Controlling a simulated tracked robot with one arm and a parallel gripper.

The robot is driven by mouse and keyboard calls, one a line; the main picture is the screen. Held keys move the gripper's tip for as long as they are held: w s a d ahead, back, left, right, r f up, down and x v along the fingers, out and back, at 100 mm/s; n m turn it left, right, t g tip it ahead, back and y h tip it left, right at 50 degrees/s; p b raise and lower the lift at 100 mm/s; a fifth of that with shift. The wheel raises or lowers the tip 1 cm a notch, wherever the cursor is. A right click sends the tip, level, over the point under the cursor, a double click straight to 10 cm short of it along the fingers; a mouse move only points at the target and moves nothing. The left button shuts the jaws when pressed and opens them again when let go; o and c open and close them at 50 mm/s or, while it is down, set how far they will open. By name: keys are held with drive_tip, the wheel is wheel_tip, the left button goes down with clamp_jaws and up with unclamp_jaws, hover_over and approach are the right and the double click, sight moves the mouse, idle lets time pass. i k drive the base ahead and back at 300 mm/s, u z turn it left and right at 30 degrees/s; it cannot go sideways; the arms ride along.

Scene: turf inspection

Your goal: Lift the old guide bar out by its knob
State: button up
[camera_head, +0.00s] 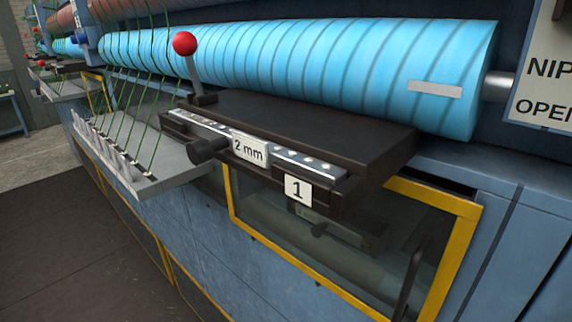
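A guide bar (290,160) with a row of pale studs sits along the front of a dark block (320,130) in the middle of the view. It bears a "2 mm" label (250,150). A black knob (207,149) sticks out from the front near its left end. A plate marked "1" (298,190) is below the bar's right part. My gripper is not in view, and nothing touches the knob.
A lever with a red ball (185,43) stands at the block's left end. Behind is a large blue ribbed roller (330,60). Green strands (150,80) run down to a grey shelf (150,182) at left. A yellow-framed window (350,255) is below. The dark floor (70,250) at lower left is clear.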

sight(260, 151)
drive_tip(key=k, duration=0.9)
drive_tip(key=u, duration=1)
drive_tip(key=i, duration=1.05)
drive_tip(key=z, duration=0.05)
